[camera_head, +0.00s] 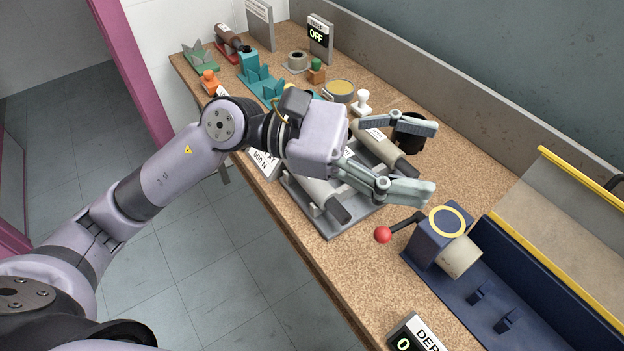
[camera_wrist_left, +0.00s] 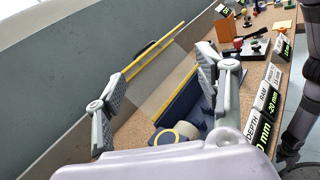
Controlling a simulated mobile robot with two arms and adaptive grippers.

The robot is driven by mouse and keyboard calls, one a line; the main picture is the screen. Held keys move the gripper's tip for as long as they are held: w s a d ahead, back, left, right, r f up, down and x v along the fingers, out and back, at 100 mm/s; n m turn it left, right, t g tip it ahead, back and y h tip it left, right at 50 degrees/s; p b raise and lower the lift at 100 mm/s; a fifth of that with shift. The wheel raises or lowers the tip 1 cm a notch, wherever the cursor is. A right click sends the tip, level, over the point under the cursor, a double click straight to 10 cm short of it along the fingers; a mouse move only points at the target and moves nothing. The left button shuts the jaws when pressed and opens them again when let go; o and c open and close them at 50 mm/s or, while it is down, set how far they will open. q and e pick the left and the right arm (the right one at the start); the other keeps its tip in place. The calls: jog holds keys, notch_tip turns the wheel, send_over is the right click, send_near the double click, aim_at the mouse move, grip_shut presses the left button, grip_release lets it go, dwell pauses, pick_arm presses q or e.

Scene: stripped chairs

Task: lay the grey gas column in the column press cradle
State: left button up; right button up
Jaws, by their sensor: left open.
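Two greyish gas columns with dark ends lie in a grey rack (camera_head: 334,229) on the bench. One column (camera_head: 378,146) lies at the back and the other (camera_head: 322,192) at the front, partly hidden by my left gripper. I cannot tell which is the task's grey one. My left gripper (camera_head: 430,160) is open and empty, above the rack, its fingers pointing right. In the left wrist view its fingers (camera_wrist_left: 158,85) are spread wide with nothing between them. The blue press (camera_head: 437,239) stands to the right, with small blue cradle supports (camera_head: 478,294) on its base. The press also shows in the wrist view (camera_wrist_left: 183,104).
A red-knobbed lever (camera_head: 383,235) sticks out from the press toward the rack. A yellow-edged guard (camera_head: 582,183) stands behind it. A depth display (camera_head: 412,335) is at the front edge. Teal holders (camera_head: 263,84), a white stamp-like piece (camera_head: 362,102) and a yellow-topped tin (camera_head: 340,90) are farther left.

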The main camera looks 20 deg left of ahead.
pick_arm(q)
jog(key=w+a+f+m+y, duration=0.3)
jog(key=a+f+m+y, duration=0.15)
jog(key=f+y, duration=0.25)
jog(key=m+t+y, duration=0.1)
jog(key=t+y, duration=0.2)
jog(key=y, duration=0.5)
send_near(316, 186)
jog(key=shift+w+a+p+x, duration=0.3)
jog(key=shift+p+x, duration=0.3)
jog(key=shift+x, duration=1.2)
jog(key=shift+w+a+p+x, duration=0.3)
jog(key=shift+p+x, duration=0.3)
jog(key=shift+x, duration=1.2)
jog(key=shift+w+a+p+x, duration=0.3)
jog(key=shift+p+x, duration=0.3)
jog(key=shift+x, duration=1.2)
jog(key=shift+s, duration=0.1)
jog(key=shift+c, duration=0.5)
grip_shut()
